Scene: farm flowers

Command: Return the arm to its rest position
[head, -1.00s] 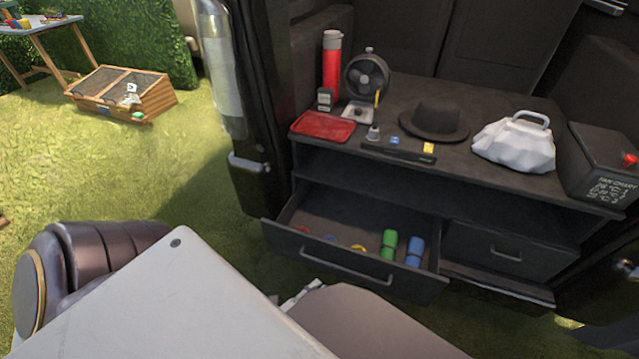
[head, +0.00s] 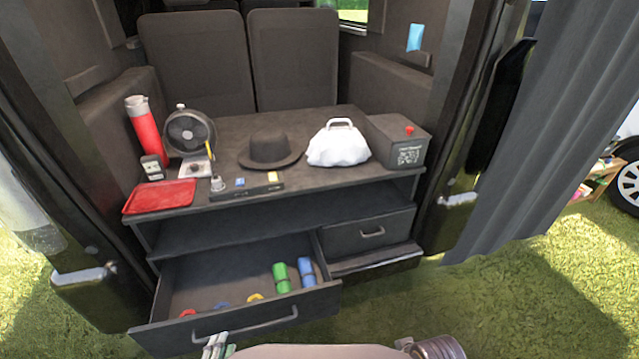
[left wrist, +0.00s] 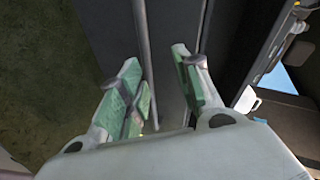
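My left gripper (head: 215,347) shows at the bottom edge of the head view, with pale green fingertips just in front of the open drawer (head: 240,322). In the left wrist view its two green-padded fingers (left wrist: 158,68) stand apart with nothing held between them. A thin long bar (left wrist: 146,62) passes behind the gap; I cannot tell whether the fingers touch it. Part of my arm lies along the bottom of the head view. My right gripper is not in view.
The open drawer holds a green roll (head: 282,277), a blue roll (head: 307,272) and small coloured items. Above it, the counter carries a red tray (head: 160,197), fan (head: 192,133), hat (head: 270,149), white bag (head: 338,146) and dark box (head: 398,140). Grass (head: 500,300) at right is clear.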

